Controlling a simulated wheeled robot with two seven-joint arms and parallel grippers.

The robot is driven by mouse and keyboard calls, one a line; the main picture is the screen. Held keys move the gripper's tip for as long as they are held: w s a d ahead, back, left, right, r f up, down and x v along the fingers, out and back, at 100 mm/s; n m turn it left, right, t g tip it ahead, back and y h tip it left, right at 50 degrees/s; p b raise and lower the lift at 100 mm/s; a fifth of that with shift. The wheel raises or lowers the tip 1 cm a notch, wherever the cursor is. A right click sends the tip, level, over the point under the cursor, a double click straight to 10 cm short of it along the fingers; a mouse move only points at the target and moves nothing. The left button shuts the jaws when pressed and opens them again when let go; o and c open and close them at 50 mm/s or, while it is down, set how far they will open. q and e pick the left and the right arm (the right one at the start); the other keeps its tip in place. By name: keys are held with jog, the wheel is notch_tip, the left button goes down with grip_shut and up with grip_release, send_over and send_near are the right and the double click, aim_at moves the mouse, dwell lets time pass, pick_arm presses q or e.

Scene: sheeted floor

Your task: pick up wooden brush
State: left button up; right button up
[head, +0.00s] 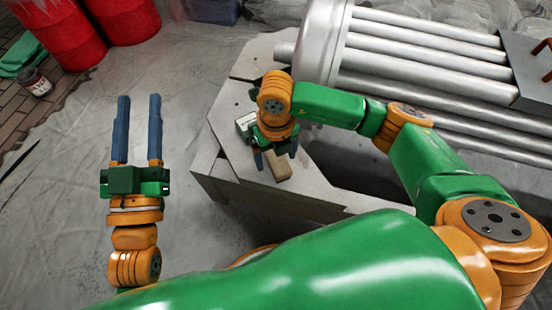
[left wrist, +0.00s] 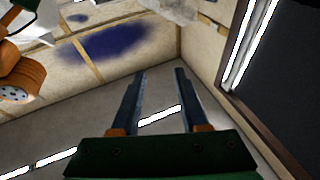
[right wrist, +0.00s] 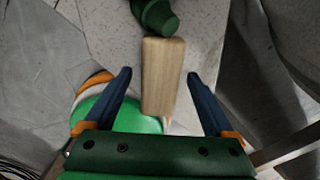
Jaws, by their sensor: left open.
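The wooden brush shows as a pale wooden block (head: 274,167) on the grey table; its bristles are not visible. In the right wrist view the block (right wrist: 163,80) lies lengthwise between the fingers, with a gap on both sides. My right gripper (head: 276,155) points down over the block and is open; it also shows in the right wrist view (right wrist: 159,76). My left gripper (head: 138,128) is open and empty, well left of the table; it also shows in the left wrist view (left wrist: 160,73).
A small white and green item (head: 244,122) lies beside the right gripper. A green ribbed object (right wrist: 155,15) touches or nears the block's far end. Red barrels (head: 60,30) stand far left.

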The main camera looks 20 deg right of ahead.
grip_shut()
jog(key=shift+r, duration=0.1)
